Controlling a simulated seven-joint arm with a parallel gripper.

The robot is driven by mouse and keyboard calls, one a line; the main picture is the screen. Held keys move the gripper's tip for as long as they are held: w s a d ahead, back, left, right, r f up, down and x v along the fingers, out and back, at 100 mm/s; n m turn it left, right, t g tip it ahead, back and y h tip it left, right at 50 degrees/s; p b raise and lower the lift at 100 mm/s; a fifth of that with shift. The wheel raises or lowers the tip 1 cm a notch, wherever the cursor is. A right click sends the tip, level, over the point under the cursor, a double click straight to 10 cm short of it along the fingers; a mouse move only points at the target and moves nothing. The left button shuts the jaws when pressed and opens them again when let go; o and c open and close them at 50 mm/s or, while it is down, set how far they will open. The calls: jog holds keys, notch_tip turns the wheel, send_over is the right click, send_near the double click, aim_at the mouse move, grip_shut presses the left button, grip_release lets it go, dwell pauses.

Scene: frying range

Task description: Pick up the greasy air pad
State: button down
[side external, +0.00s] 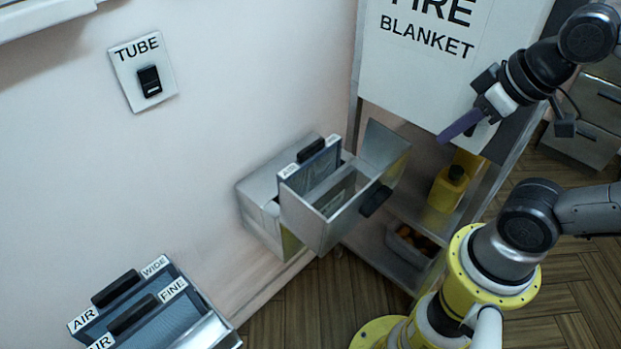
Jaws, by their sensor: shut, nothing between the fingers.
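An air pad (316,170) with a black handle on top stands in the open metal housing on the wall. Its label is partly hidden, and only the start of "AIR" is readable. Its lower part is inside the housing, and I cannot tell grease on it at this size. My gripper (446,135), with purple fingers, is shut and empty. It is up at the right, in front of the fire blanket cabinet, well apart from the pad and the housing.
The metal housing (318,232) has its lid (385,148) swung open to the right. Pads marked AIR WIDE (128,292) and AIR FINE (150,318) stand in a holder at lower left. A yellow bottle (447,188) stands on a cabinet shelf. A TUBE plate (143,72) is on the wall.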

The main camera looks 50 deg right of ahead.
dwell(0.4)
jog(key=shift+c, duration=2.2)
grip_release()
